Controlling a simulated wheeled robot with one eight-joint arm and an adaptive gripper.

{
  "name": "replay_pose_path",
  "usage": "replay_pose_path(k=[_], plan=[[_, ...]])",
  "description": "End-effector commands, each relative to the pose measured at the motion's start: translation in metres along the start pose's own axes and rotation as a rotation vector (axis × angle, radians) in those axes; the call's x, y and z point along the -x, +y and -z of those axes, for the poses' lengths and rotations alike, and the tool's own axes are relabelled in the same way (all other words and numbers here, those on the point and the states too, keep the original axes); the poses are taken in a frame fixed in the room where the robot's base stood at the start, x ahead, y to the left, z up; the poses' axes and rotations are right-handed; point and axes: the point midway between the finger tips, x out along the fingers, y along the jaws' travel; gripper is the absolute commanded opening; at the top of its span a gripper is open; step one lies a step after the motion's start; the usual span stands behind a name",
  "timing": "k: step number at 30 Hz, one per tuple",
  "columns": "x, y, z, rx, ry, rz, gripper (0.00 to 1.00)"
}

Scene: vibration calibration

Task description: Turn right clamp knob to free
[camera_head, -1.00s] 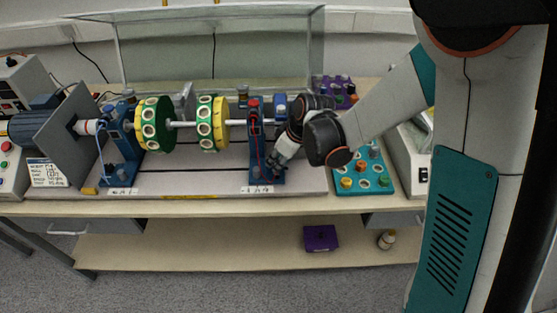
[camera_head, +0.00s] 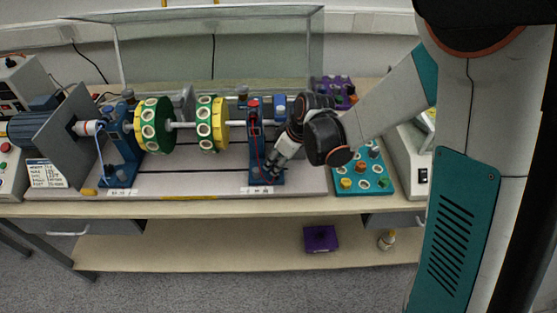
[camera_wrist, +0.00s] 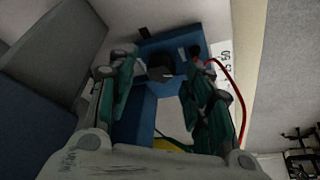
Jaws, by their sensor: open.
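The right blue bearing stand (camera_head: 254,150) is upright near the right end of the shaft. My gripper (camera_head: 270,168) is at the front foot of this stand, pointing down and left. In the wrist view, my gripper (camera_wrist: 162,80) is open, with one green-and-grey finger on each side. A dark knob-like part (camera_wrist: 158,73) shows between the fingers on the stand's blue foot (camera_wrist: 172,50). It seems to be the right clamp knob. I cannot tell whether the fingers touch it. In the head view, the gripper covers that spot.
A red cable (camera_wrist: 235,90) runs close beside the right finger. A teal tray (camera_head: 350,187) with coloured knobs lies right of the stand. The shaft carries two yellow-green discs (camera_head: 155,124) (camera_head: 212,124). The grey base plate (camera_head: 200,183) is mostly clear in front.

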Motion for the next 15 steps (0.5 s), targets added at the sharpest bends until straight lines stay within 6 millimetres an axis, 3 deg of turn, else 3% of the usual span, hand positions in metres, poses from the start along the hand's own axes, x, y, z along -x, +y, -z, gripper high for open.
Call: replay_pose_path(k=[5, 15], plan=[[0.019, 0.000, 0.000, -0.001, 0.000, 0.000, 0.46], [0.077, 0.000, -0.001, -0.001, -0.001, 0.000, 0.46]])
